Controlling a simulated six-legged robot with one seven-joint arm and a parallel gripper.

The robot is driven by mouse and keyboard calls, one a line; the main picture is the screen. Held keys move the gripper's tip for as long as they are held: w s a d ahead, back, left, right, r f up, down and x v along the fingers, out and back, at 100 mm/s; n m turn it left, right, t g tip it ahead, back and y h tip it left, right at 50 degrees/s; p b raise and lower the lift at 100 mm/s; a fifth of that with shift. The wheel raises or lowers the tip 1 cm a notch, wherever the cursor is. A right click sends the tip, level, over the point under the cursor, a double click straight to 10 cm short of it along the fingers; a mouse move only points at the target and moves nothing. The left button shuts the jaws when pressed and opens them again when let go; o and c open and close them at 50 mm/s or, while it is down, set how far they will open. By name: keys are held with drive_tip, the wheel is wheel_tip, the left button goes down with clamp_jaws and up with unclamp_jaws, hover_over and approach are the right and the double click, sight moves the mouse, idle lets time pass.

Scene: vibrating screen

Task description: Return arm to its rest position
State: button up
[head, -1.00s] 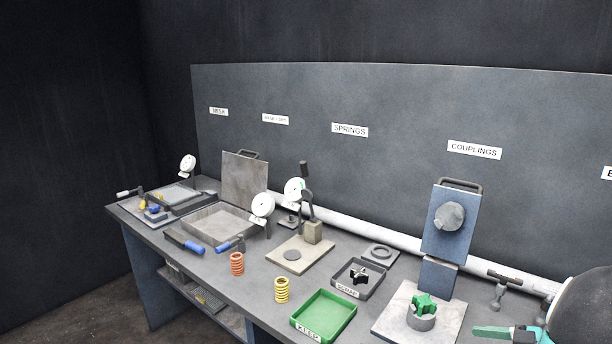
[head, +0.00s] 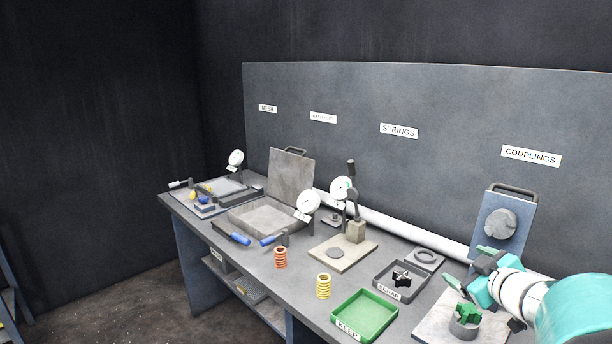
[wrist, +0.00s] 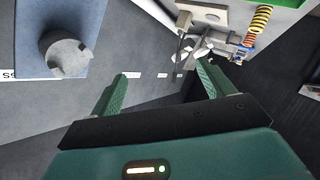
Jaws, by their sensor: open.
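My gripper (head: 478,262) is at the right of the head view, above the bench and in front of the blue coupling stand (head: 503,215). In the wrist view its two green fingers (wrist: 163,72) are spread apart with nothing between them. My teal and white arm reaches in from the right edge. A green star-shaped piece (head: 469,312) sits in a grey ring holder below the gripper. The grey round coupling half on the stand also shows in the wrist view (wrist: 67,53).
The bench holds a green KEEP tray (head: 365,315), a SCRAP tray (head: 402,282) with a dark star piece, an orange spring (head: 280,258), a yellow spring (head: 323,286) and a small press (head: 355,230). A labelled back panel (head: 420,100) rises behind. Open floor lies left.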

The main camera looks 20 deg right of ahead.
drive_tip(key=w+a+r+m+g+h, duration=0.15)
drive_tip(key=a+r+m+h, duration=0.3)
drive_tip(key=a, duration=0.65)
drive_tip(key=s+a+f+g+y, duration=0.3)
drive_tip(key=s+a, duration=0.4)
drive_tip(key=a, duration=0.5)
drive_tip(key=s+a+f+g+y, duration=0.3)
drive_tip(key=s+a, duration=0.4)
drive_tip(key=a, duration=0.5)
drive_tip(key=shift+a+f+g+y, duration=0.35)
drive_tip(key=shift+f+y, duration=0.4)
drive_tip(key=shift+c, duration=0.4)
